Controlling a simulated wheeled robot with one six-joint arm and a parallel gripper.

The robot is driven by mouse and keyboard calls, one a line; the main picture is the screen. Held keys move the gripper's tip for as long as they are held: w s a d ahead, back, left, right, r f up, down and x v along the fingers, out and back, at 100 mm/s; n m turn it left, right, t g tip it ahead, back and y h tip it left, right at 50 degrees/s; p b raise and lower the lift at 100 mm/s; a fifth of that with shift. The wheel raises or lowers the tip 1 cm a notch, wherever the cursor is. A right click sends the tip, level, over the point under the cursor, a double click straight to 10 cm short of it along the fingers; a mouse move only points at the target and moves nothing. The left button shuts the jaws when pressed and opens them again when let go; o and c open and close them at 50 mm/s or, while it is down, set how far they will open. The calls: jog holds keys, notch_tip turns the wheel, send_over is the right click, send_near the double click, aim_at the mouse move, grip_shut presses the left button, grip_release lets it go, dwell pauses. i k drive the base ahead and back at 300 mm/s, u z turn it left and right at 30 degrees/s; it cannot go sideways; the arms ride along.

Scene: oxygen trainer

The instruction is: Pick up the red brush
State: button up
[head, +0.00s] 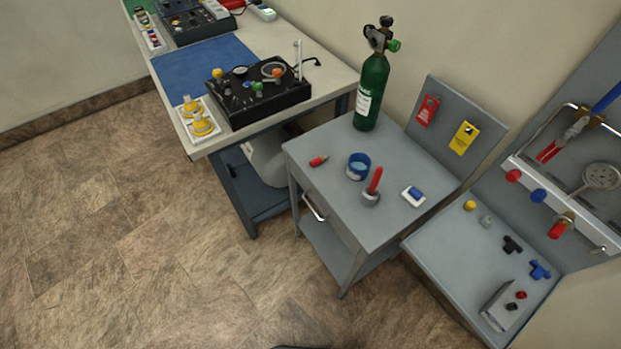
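A red upright handle (375,180), which looks like the red brush, stands in a small grey holder (370,198) on the grey side table (335,203). Its lower end is hidden inside the holder. A small red piece with a dark tip (318,161) lies on the same table to the left; it is too small to identify for certain. My gripper is not in view.
A blue round tub (358,167) stands just behind the holder, and a white-and-blue item (413,196) lies to its right. A green oxygen cylinder (372,92) stands at the table's back. A workbench (330,73) adjoins on the left. Open floor (130,230) lies in front.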

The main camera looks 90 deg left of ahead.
aim_at(378, 172)
jog(key=u, duration=2.75)
jog(key=k, duration=0.95)
jog(key=z, duration=0.6)
jog(key=i, duration=1.1)
jog(key=u, duration=1)
jog(key=i, duration=0.45)
jog(key=u, duration=0.3)
